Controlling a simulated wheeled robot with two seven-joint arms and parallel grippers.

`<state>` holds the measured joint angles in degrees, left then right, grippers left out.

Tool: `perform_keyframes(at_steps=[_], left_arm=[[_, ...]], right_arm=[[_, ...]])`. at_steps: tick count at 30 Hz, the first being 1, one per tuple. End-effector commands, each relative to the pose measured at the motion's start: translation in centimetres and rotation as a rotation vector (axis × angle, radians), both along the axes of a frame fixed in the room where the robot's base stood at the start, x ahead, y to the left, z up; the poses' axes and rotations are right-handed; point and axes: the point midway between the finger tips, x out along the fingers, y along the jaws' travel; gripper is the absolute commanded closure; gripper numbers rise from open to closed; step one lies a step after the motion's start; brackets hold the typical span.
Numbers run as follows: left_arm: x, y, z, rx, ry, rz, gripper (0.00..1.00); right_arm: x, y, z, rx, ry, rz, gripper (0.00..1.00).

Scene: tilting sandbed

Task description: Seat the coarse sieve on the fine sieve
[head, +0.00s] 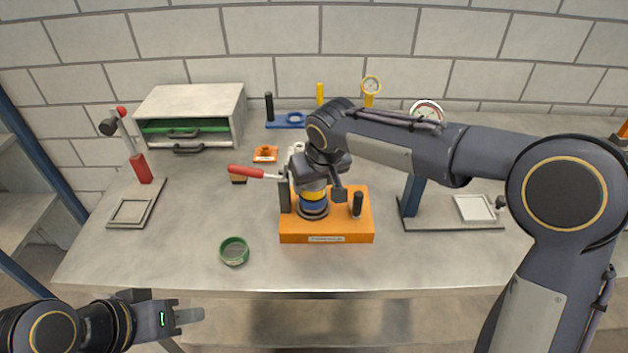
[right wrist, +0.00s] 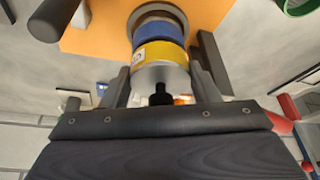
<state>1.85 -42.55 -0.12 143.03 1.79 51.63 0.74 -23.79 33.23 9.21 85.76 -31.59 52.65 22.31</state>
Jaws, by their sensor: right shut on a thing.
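A stack stands on the orange base (head: 326,239). It has a dark grey ring at the bottom, a blue-banded sieve (head: 313,205) above it and a yellow-banded sieve (head: 313,194) on top. Which is coarse or fine is not readable. My right gripper (head: 312,178) comes from above; its fingers flank the grey upper part of the yellow-banded sieve, also in the right wrist view (right wrist: 160,52). The yellow band sits close over the blue band (right wrist: 157,30); full seating cannot be told. My left gripper (head: 188,316) is low at the front left, its jaw gap unclear.
A green sieve (head: 234,251) lies on the bench, front left of the base. A red-handled lever (head: 253,172) and a dark post (head: 357,204) flank the stack. A drawer cabinet (head: 190,113) stands at the back left, a grey stand (head: 450,222) at the right. The front bench centre is clear.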

Motion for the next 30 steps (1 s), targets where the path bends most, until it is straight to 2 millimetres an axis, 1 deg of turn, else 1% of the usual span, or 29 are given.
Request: perform_keyframes(at_steps=[30], left_arm=[[0.0, 0.0, -0.75, 0.0, 0.0, 0.0, 0.64]], right_arm=[[0.02, -0.03, -0.87, 0.0, -0.001, 0.0, 0.79]])
